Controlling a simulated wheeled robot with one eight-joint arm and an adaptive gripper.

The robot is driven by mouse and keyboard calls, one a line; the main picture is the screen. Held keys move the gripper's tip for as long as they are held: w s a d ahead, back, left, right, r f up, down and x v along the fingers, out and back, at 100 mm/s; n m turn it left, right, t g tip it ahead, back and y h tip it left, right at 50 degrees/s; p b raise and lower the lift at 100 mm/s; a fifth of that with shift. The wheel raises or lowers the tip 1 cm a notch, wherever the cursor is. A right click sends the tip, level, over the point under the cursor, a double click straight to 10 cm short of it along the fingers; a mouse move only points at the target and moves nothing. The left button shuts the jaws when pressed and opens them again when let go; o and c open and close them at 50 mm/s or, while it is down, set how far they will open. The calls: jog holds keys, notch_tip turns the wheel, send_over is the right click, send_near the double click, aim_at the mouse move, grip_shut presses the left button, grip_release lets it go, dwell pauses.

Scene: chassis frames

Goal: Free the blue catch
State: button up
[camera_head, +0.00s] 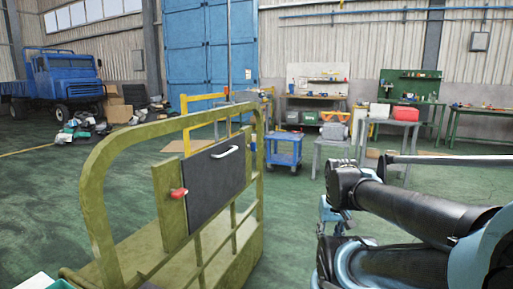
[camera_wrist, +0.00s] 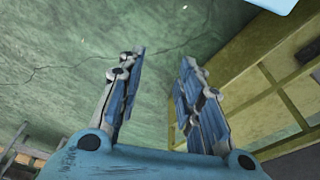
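An olive-yellow frame (camera_head: 101,158) with a curved top rail stands at the left in the head view. A dark grey panel (camera_head: 215,182) with a white bar handle (camera_head: 226,152) sits upright in it. A small red catch or knob (camera_head: 179,193) is on the post at the panel's left edge. I see no blue catch in either view. My gripper (camera_wrist: 160,60) is open and empty in the wrist view, over green floor. Part of the olive-yellow frame (camera_wrist: 262,122) shows to its right, apart from the fingers. In the head view my arm is right of the frame.
A blue cart (camera_head: 284,150), a grey table (camera_head: 333,146) and workbenches stand farther back. A blue truck (camera_head: 66,78) is at the far left, with boxes and clutter beside it. Green floor (camera_head: 290,225) lies open between the frame and my arm.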

jog(key=w+a+r+m+y, duration=0.55)
jog(key=w+a+r, duration=0.25)
jog(key=w, duration=0.4)
jog(key=m+t+y, duration=0.4)
jog(key=m+y, duration=0.8)
jog(key=m, duration=0.5)
send_near(254, 145)
jog(key=shift+h, duration=0.25)
jog(key=x, duration=1)
jog(key=shift+w+a+r, duration=0.1)
jog(key=shift+w+r, duration=0.1)
jog(key=shift+w, duration=0.3)
